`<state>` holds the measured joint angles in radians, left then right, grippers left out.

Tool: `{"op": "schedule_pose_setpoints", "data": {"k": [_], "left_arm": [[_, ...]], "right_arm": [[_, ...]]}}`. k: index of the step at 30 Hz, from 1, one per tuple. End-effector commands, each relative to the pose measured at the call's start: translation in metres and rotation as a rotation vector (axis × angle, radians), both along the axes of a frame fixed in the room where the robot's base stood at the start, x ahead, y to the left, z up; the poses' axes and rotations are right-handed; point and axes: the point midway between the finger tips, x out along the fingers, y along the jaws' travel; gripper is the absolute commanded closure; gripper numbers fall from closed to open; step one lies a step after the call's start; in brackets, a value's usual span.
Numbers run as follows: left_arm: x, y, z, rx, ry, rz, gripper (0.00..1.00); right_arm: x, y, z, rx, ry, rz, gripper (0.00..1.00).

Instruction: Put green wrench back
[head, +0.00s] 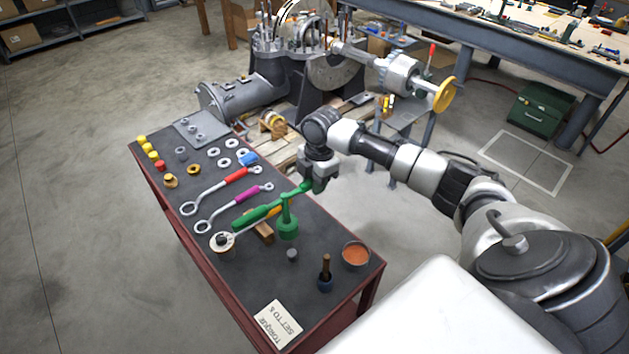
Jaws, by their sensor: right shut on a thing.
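The green wrench (250,217) shows as a long green bar with a thick left part, slanting up to the right over the dark bench top. My right gripper (313,187) is shut on its right end, above the bench's right edge. The wrench passes over a yellow-handled wrench (272,211) and partly hides it. I cannot tell whether its left part touches the bench. A red-handled wrench (235,175) and a purple-handled wrench (246,193) lie side by side further back. My left gripper is out of view.
A green can-like thing (288,228) stands close under the held wrench. A wooden block (262,231), an orange-filled bowl (356,254), a brush pot (325,280) and a torque card (278,325) are nearby. Washers and a grey plate (202,128) lie at the far end.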

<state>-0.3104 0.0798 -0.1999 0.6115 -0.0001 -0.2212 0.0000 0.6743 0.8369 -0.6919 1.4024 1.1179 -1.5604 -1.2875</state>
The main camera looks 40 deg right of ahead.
Motion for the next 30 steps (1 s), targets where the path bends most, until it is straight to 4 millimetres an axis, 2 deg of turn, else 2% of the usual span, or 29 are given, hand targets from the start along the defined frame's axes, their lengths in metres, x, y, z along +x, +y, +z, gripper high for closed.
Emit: {"op": "schedule_pose_setpoints", "data": {"k": [1, 9, 24, 30], "left_arm": [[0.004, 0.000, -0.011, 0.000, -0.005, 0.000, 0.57], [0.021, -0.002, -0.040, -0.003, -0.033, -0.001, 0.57], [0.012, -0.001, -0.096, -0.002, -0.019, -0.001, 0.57], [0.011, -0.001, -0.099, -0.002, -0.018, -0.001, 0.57]], "right_arm": [[0.001, 0.000, -0.010, 0.002, -0.004, 0.000, 1.00], [0.001, 0.000, -0.040, 0.001, -0.004, 0.000, 1.00], [0.001, 0.000, -0.094, 0.001, -0.004, 0.000, 1.00], [0.001, 0.000, -0.111, 0.003, -0.002, 0.000, 1.00]]}}
